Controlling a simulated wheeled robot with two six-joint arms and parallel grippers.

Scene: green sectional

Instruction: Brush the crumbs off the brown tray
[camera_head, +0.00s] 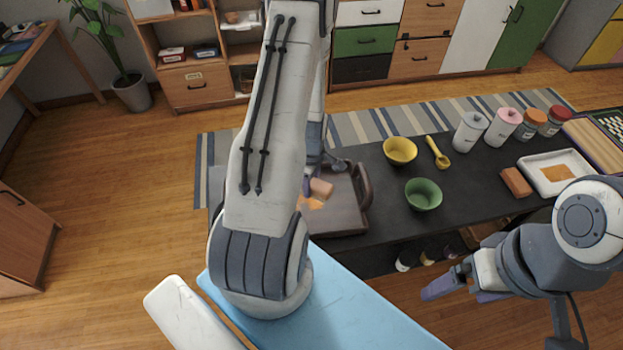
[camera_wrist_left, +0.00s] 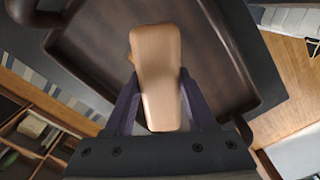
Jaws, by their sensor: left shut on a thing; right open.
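The brown tray (camera_head: 345,218) lies on the dark counter, with a raised rim and a handle at its right. It also fills much of the left wrist view (camera_wrist_left: 90,45). My left gripper (camera_head: 311,186) is over the tray, shut on a light wooden-backed brush (camera_wrist_left: 156,60). The brush (camera_head: 322,187) is low over the tray; I cannot tell whether it touches. My left arm hides the tray's left part. My right gripper (camera_head: 446,283) is open and empty in front of the counter.
On the dark counter (camera_head: 385,215) right of the tray are a yellow bowl (camera_head: 400,150), green bowl (camera_head: 423,194), yellow scoop (camera_head: 438,153), brown block (camera_head: 515,182) and white tray (camera_head: 541,181) with an orange patch. Canisters (camera_head: 470,132) stand behind.

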